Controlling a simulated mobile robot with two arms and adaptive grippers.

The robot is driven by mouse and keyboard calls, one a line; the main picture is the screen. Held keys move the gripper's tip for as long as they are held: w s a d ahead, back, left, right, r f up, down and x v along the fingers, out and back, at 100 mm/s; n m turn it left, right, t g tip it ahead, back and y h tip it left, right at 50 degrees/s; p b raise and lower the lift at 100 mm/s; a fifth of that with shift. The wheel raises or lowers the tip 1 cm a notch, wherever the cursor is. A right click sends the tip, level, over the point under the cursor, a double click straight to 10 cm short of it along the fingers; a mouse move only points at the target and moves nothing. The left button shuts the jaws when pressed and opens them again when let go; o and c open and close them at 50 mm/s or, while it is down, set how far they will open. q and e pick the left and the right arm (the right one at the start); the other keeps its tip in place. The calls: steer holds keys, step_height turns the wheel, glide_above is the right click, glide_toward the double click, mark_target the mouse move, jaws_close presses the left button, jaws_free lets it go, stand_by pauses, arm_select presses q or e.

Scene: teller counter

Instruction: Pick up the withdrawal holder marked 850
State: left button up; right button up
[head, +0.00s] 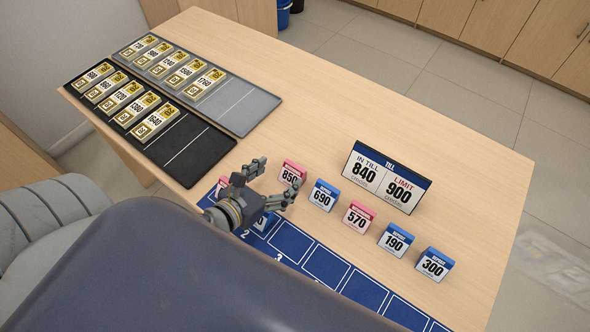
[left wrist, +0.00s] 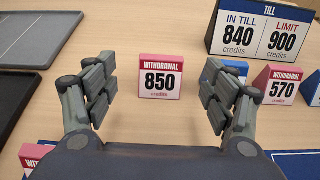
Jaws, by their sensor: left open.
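The withdrawal holder marked 850 (head: 292,173) is a small pink-topped block with a white face, standing on the wooden counter. In the left wrist view the 850 holder (left wrist: 160,77) is upright, facing me, centred between the fingers and a little beyond them. My left gripper (head: 274,183) is open and empty; its fingers are spread to either side in the left wrist view (left wrist: 158,92). In the head view it is just in front of the 850 holder and partly covers it. I cannot tell whether a finger touches it. My right gripper is not in view.
The blue 690 holder (head: 324,195) stands close to the right of 850; pink 570 (head: 359,217), blue 190 (head: 395,242) and blue 300 (head: 434,265) follow. The till sign (head: 386,177) stands behind. A blue numbered mat (head: 326,266) lies in front. Black (head: 190,156) and grey (head: 243,107) trays hold stacks.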

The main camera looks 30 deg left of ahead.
mark_target(295, 166)
arm_select(q)
steer(key=x, duration=0.3)
steer(key=shift+w+f, duration=0.15)
steer(key=shift+w, duration=0.2)
steer(key=x, duration=0.4)
steer(key=shift+d+p, duration=0.2)
steer(key=shift+p, duration=0.2)
steer(key=shift+w+f, duration=0.2)
steer(key=shift+w, duration=0.15)
steer(key=shift+c, duration=1)
steer(key=c, duration=1)
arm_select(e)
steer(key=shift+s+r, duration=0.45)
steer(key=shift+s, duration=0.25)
